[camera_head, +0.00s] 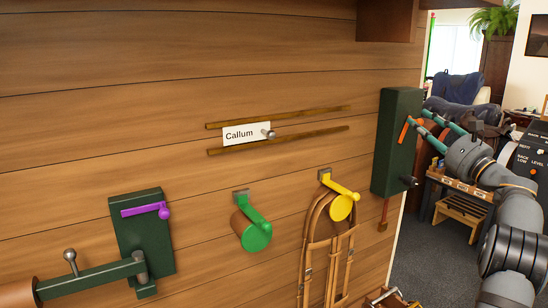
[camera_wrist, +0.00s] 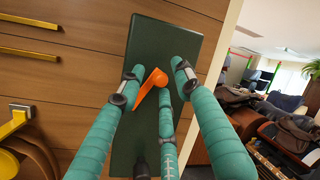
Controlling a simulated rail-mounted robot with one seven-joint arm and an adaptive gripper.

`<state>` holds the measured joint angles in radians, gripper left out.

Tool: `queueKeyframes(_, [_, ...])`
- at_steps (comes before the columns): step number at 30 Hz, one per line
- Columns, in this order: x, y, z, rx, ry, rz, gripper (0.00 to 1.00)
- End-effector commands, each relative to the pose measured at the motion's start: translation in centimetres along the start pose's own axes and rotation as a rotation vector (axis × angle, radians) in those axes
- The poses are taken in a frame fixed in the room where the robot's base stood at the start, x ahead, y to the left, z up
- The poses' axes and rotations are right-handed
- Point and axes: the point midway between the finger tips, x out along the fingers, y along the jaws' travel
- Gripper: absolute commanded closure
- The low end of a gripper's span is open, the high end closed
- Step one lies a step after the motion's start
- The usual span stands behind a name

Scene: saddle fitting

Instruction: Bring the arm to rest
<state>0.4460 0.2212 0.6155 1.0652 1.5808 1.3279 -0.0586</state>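My gripper (camera_head: 426,121) is at the right in the head view, its teal fingers pointing left at the dark green wall box (camera_head: 397,150). In the wrist view my gripper (camera_wrist: 157,72) has its fingers spread apart, with the green box (camera_wrist: 163,35) behind them. An orange lever (camera_wrist: 149,92) on the box shows between the fingers; it also shows in the head view (camera_head: 405,130). I cannot tell whether a finger touches it. Nothing is seen held.
The plank wall carries a green peg (camera_head: 254,232), a yellow peg (camera_head: 342,206) with hanging straps (camera_head: 318,245), a bracket with a purple lever (camera_head: 146,210), and a card reading "Callum" (camera_head: 240,134) between two rails. A wooden stool (camera_head: 460,213) and furniture stand beyond the wall's right edge.

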Motion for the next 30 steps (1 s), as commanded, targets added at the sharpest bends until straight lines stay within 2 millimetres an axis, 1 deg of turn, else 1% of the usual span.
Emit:
queueKeyframes(3, [1.1, 0.0, 0.1, 0.0, -0.002, -0.001, 0.66])
queueKeyframes(7, [1.6, 0.0, 0.0, 0.001, 0.0, -0.002, 0.66])
queueKeyframes(8, [1.4, -0.4, -0.2, 0.007, 0.007, -0.005, 0.66])
queueKeyframes(11, [1.1, -0.6, -0.5, 0.014, 0.013, -0.008, 0.66])
queueKeyframes(22, [0.8, -0.2, -0.3, 0.006, 0.008, -0.004, 0.66])
queueKeyframes(24, [0.6, 0.1, 0.0, 0.0, 0.0, 0.0, 0.66])
queueKeyframes(26, [0.0, -0.1, -0.1, 0.0, 0.003, 0.0, 0.66])
queueKeyframes(29, [-1.4, -0.1, -0.1, 0.002, 0.003, 0.0, 0.66])
queueKeyframes(30, [-2.1, -0.1, -0.1, 0.001, 0.005, -0.001, 0.66])
